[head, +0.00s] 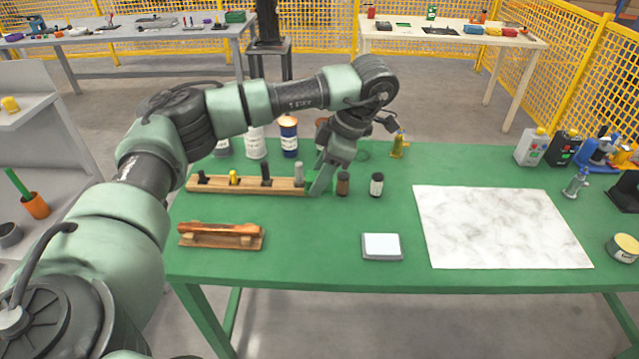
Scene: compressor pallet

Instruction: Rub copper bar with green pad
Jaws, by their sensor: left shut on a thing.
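The copper bar (205,229) lies across a small wooden stand (222,242) at the front left of the green table. My left gripper (318,187) is low over the table, at the right end of a wooden rack and just left of a brown bottle. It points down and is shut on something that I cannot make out. I cannot pick out the green pad; the gripper's pale green parts and the green tabletop blend together there. The gripper is apart from the copper bar, behind it and to its right. My right gripper is not in view.
The wooden rack (250,187) holds several upright tools. Small bottles (376,185) stand right of the gripper, with cans (289,137) behind. A white-topped block (381,246) and a marble sheet (500,227) lie to the right.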

